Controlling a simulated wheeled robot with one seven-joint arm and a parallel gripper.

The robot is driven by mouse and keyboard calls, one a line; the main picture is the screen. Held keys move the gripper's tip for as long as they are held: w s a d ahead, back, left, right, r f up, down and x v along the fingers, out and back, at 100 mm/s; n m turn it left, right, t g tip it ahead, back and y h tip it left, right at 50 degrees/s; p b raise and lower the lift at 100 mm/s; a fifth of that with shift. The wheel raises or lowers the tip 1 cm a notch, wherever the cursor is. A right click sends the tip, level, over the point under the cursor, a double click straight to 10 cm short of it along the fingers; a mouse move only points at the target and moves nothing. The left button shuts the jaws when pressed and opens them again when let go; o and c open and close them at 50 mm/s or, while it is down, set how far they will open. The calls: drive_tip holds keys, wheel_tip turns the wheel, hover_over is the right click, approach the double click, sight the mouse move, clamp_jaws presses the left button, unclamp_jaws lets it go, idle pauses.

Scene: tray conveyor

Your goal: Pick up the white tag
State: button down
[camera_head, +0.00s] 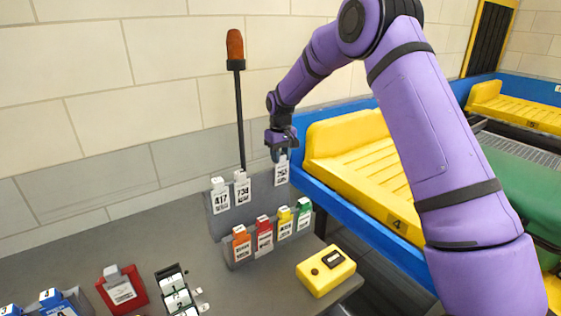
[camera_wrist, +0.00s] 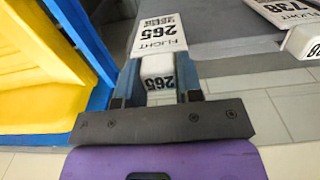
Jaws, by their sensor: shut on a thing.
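A white tag marked 265 (camera_head: 282,174) is at the right end of the upper row of the grey rack (camera_head: 262,190). The same tag shows in the wrist view (camera_wrist: 159,36) with "FLIGHT 265" on its face. My gripper (camera_head: 281,153) is above it in the head view, shut on its narrow top block, which sits between the two fingers (camera_wrist: 157,84) in the wrist view. Two other white tags stand in the row to the left, one marked A17 (camera_head: 220,199) and one marked 738 (camera_head: 242,190). I cannot tell whether the held tag still touches the rack.
Orange (camera_head: 241,246), red, yellow and green tags stand in the lower row. A yellow box (camera_head: 325,270) lies at the table's right edge. A black post with an orange top (camera_head: 237,100) rises behind the rack. A blue-railed conveyor (camera_head: 335,206) with a yellow tray is close right.

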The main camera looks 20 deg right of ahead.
wheel_tip(320, 180, up, 5)
drive_tip(key=shift+s+f, duration=0.1)
drive_tip(key=shift+s, duration=0.05)
drive_tip(key=shift+s+d+r, duration=0.15)
drive_tip(key=shift+s+r, duration=0.05)
drive_tip(key=shift+s, duration=0.1)
drive_tip(key=s+d, duration=0.4)
drive_tip(key=s, duration=0.8)
drive_tip(key=shift+s, duration=0.4)
wheel_tip(320, 180, up, 6)
drive_tip(key=shift+r, duration=0.2)
idle(0.4)
drive_tip(key=shift+d+f, duration=0.1)
drive_tip(key=shift+f, duration=0.05)
idle(0.3)
